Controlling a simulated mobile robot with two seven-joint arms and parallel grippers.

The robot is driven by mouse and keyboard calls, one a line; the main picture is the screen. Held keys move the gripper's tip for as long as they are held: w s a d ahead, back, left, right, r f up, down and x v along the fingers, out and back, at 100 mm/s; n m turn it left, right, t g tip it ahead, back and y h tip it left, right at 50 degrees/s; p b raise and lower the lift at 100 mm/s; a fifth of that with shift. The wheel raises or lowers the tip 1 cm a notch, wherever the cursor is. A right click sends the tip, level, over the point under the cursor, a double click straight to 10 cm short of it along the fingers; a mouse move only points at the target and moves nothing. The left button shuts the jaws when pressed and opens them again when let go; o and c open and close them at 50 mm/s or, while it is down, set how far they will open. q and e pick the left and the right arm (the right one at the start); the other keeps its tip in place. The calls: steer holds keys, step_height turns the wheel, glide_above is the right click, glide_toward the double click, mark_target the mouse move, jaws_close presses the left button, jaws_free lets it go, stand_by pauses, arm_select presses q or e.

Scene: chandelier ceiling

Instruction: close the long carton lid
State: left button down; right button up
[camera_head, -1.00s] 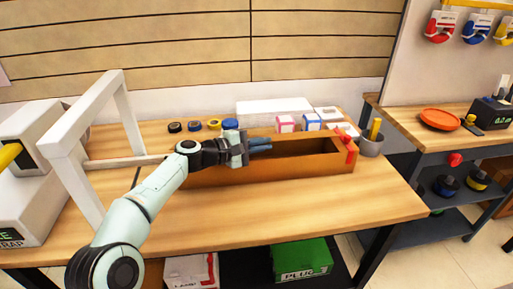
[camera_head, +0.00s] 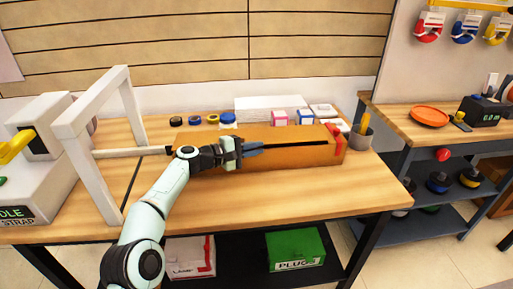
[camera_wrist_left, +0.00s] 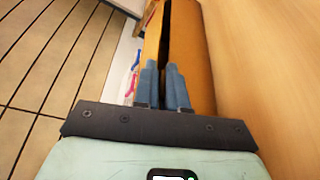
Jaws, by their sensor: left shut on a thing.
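The long carton (camera_head: 300,160) is an orange-brown box lying lengthwise on the wooden table. Its lid (camera_head: 260,132) lies over most of the top, with a narrow dark slit along the front edge. My left gripper (camera_head: 258,149) is at the front of the carton, left of its middle, with its blue fingers at the slit. It is shut on the lid's edge. In the left wrist view the fingers (camera_wrist_left: 164,88) are close together beside the dark slit, and the carton's front wall (camera_wrist_left: 195,60) is to the right. The exact grip is partly hidden. My right gripper is out of view.
A red piece (camera_head: 336,140) is at the carton's right end, near a grey cup (camera_head: 361,137). Tape rolls (camera_head: 195,120) and small boxes (camera_head: 279,118) line the back. A white frame (camera_head: 95,150) stands at the left. The table front is clear.

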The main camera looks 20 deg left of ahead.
arm_select(q)
steer(key=shift+f, duration=0.4)
steer(key=c, duration=1.3)
jaws_free()
steer(key=shift+w, duration=0.15)
steer(key=shift+r, duration=0.1)
steer(key=shift+s+a+r, duration=0.1)
steer(key=shift+s+a, duration=0.25)
steer(key=p+v, duration=0.1)
steer(key=v, duration=1.1)
steer(key=shift+s, duration=0.2)
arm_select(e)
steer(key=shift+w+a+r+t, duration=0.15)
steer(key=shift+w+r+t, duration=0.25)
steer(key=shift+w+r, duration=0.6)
arm_select(q)
steer(key=shift+a, duration=0.15)
